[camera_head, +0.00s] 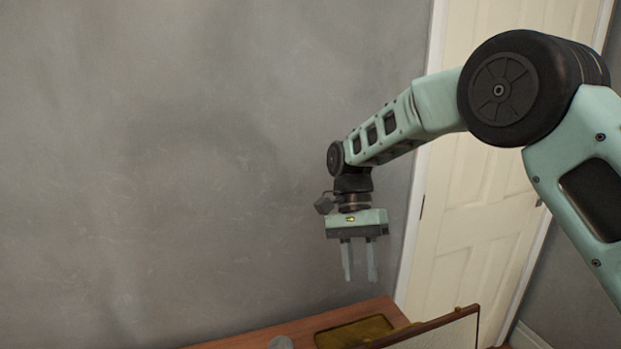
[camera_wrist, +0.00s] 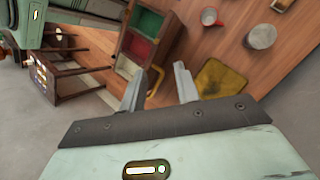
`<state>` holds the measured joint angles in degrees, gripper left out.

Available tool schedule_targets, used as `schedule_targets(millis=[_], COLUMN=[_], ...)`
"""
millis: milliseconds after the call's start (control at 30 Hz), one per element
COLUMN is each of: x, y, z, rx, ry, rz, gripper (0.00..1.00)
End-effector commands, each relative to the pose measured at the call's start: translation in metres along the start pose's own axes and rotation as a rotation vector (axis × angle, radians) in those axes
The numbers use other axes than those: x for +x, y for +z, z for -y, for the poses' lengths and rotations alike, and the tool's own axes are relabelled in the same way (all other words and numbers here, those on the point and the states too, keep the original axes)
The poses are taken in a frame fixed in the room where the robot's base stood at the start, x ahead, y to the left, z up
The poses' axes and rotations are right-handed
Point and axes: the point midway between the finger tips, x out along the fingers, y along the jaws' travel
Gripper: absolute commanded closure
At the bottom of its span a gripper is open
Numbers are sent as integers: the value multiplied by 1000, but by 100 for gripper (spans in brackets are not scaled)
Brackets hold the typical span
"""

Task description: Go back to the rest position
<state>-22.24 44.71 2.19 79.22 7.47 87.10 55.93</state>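My gripper (camera_head: 359,262) hangs pointing down in front of the grey wall in the head view, well above the wooden table (camera_head: 287,332). Its two fingers are apart with nothing between them. In the wrist view my gripper (camera_wrist: 158,90) also shows its two fingers spread and empty. The arm is raised and reaches in from the right of the head view.
The wrist view shows the table (camera_wrist: 222,45) with a yellow-brown mat (camera_wrist: 221,79), a red-and-white cup (camera_wrist: 210,17), a grey round pot (camera_wrist: 262,37) and a wooden box (camera_wrist: 138,45) with green and red compartments. A white door (camera_head: 478,190) stands behind my arm.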

Motion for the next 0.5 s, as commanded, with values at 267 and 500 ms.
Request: schedule_targets(millis=[267, 500], x=[29, 86], y=[97, 154], z=[-50, -110], rx=[-524, -953], ry=[-142, -163], rz=[-173, -401], gripper=[68, 68])
